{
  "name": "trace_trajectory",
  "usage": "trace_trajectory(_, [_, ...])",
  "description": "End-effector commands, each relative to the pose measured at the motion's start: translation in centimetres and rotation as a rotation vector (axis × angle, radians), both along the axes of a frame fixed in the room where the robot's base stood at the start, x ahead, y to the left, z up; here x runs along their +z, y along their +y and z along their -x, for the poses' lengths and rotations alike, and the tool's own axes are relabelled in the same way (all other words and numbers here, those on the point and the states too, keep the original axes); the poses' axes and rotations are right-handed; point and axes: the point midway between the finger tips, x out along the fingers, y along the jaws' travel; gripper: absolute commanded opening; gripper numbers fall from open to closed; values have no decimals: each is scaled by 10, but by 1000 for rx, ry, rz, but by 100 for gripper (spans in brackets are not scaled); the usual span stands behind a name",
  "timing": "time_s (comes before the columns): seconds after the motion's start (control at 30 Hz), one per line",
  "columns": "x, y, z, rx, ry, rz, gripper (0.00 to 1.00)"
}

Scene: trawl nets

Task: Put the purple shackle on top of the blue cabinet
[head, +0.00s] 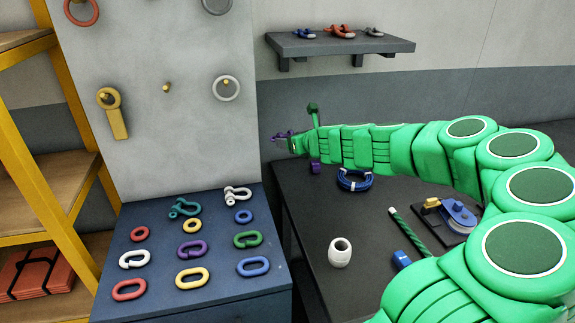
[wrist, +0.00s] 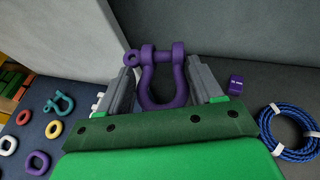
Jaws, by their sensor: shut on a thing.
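The purple shackle (wrist: 176,82) sits between the two fingers of my gripper (wrist: 163,88) in the wrist view, its pin end pointing away from the palm. In the head view the shackle (head: 280,135) shows small at the tip of my gripper (head: 287,142), partly hidden by it. My gripper is shut on the shackle and holds it up near the back wall, right of the blue cabinet (head: 208,308). The cabinet top bears a teal shackle (head: 184,208), a white shackle (head: 237,194) and several coloured links and rings.
A grey pegboard (head: 165,140) stands behind the cabinet. The black table (head: 300,225) on the right holds a blue rope coil (head: 354,180), a white fitting (head: 340,252) and a blue pulley (head: 459,213). A wall shelf (head: 340,46) hangs above my arm. Cabinet-top room shows along its edges and between pieces.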

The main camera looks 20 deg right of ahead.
Motion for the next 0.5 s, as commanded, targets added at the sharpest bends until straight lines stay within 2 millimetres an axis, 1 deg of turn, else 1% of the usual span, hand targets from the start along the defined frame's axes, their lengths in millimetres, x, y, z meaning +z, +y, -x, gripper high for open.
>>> trace_trajectory(0.17, [-18, -14, 14, 68, 3, -3, 18])
trace_trajectory(0.3, [-34, -25, 29, 144, 4, -2, 18])
trace_trajectory(0.5, [-52, -38, 55, 251, 3, -1, 18])
